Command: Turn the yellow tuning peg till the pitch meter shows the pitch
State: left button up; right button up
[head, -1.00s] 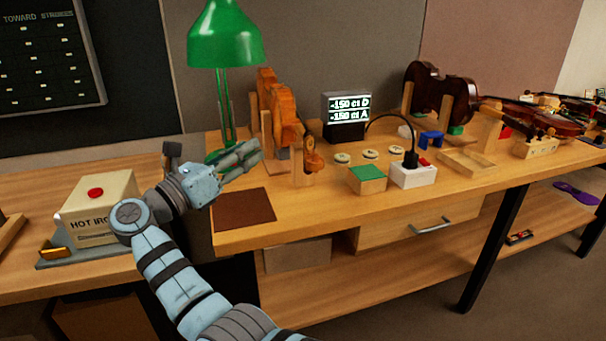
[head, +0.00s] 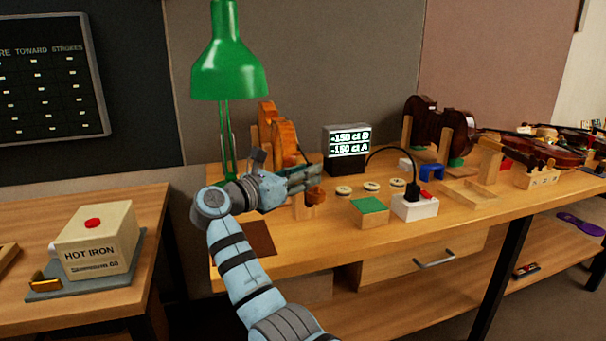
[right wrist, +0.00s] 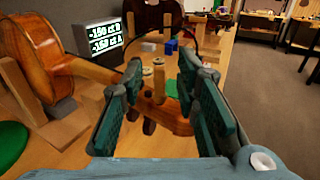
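An orange violin (head: 283,140) stands in wooden holders on the bench; its scroll end (head: 316,195) points toward me. The violin also shows in the right wrist view (right wrist: 35,65). The pitch meter (head: 348,142) reads "-150 ct D" and "-150 ct A". My right gripper (head: 318,175) is at the scroll end. In the right wrist view its fingers (right wrist: 160,78) are apart, over the pegbox. A tan-yellow upright piece (right wrist: 158,84), apparently the yellow peg, shows between them; contact cannot be told. Dark pegs (right wrist: 149,127) show lower down. My left gripper is out of view.
A green lamp (head: 229,75) stands behind my right arm. Several pale discs (head: 371,185), a green-topped block (head: 369,206) and a white socket box (head: 415,206) with a black cable lie to the right. A hot iron box (head: 95,242) stands on the left table.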

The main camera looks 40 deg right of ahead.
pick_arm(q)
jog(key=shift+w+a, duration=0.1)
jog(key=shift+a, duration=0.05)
pick_arm(e)
grip_shut()
